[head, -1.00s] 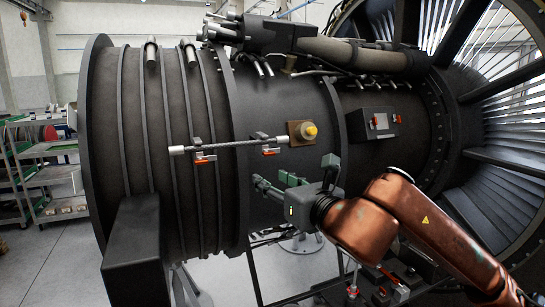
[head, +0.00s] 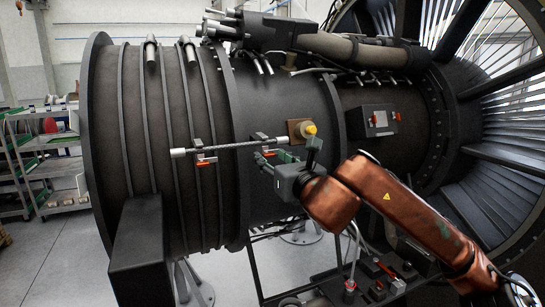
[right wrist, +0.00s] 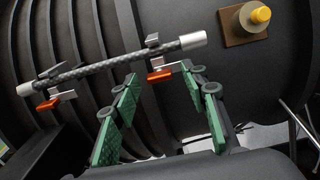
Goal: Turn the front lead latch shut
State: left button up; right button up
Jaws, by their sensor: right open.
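A braided lead (head: 235,146) with silver ends runs along the dark engine casing, held by two latches with orange-red handles. The right-hand latch (right wrist: 161,75) is nearer the fan; its handle lies roughly along the lead. The left-hand latch (head: 205,160) shows clear of my gripper, and it is also in the right wrist view (right wrist: 56,102). My right gripper (head: 266,160) is open, with its green fingers spread at the right-hand latch. In the right wrist view that handle appears between the fingertips; contact cannot be told. The fingers partly hide this latch in the head view. My left gripper is not in view.
A yellow-capped fitting on a brown plate (head: 302,130) sits just above right of the lead's end. A box with red latches (head: 372,121) is farther right. A black block (head: 138,250) stands at front left. Shelves (head: 40,165) stand behind at left.

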grip_shut()
dwell(0.4)
